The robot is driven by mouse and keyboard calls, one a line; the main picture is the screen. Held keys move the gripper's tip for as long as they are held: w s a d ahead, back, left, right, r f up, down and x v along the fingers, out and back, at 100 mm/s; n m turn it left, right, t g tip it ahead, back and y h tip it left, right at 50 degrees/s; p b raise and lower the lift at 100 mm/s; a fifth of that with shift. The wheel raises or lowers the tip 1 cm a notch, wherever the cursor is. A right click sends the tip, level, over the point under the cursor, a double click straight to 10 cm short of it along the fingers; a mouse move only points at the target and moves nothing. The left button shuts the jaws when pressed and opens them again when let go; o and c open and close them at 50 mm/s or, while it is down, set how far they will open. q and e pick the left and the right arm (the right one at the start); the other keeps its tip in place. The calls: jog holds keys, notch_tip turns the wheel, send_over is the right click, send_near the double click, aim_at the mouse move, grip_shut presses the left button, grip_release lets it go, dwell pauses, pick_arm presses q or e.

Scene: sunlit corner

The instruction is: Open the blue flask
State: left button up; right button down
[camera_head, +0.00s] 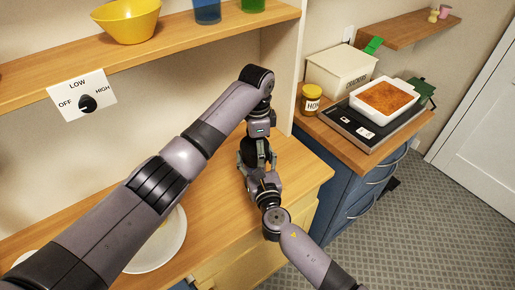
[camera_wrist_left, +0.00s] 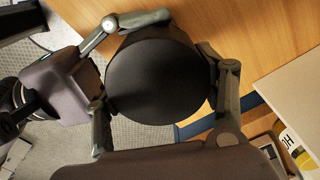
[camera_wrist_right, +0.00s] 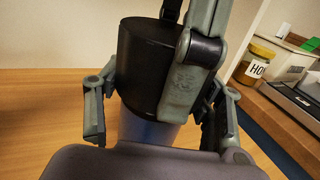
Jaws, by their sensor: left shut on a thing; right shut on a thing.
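The blue flask has a broad black lid, whose round top fills the middle of the left wrist view (camera_wrist_left: 155,80). In the right wrist view the black lid (camera_wrist_right: 148,62) sits on the blue body (camera_wrist_right: 150,130), and the flask looks upright. My left gripper (camera_wrist_left: 163,75) is shut on the lid from above; one of its fingers crosses the right wrist view. My right gripper (camera_wrist_right: 160,115) is shut around the body from the side, below the lid. In the head view my arms and grippers hide most of the flask (camera_head: 247,152). I cannot tell whether it touches the counter.
The wooden counter (camera_head: 215,190) is mostly clear, with a white plate (camera_head: 165,245) at its front. A shelf (camera_head: 190,38) above holds a yellow bowl (camera_head: 128,20) and cups. At right are a honey jar (camera_head: 311,100), a crackers box (camera_head: 345,72) and a white baking dish (camera_head: 405,108).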

pick_arm(q)
jog(key=shift+a, duration=0.45)
pick_arm(e)
jog(key=shift+w+d+f, duration=0.15)
jog(key=shift+w+d, duration=0.05)
jog(key=shift+d, duration=0.4)
pick_arm(q)
jog(key=o, duration=1.3)
jog(key=shift+d, duration=0.3)
pick_arm(e)
jog(key=shift+s+a, duration=0.15)
jog(key=shift+a, duration=0.1)
pick_arm(q)
jog(key=shift+r, duration=2.3)
pick_arm(e)
jog(key=shift+a, duration=0.15)
jog(key=shift+c, duration=1.7)
grip_release()
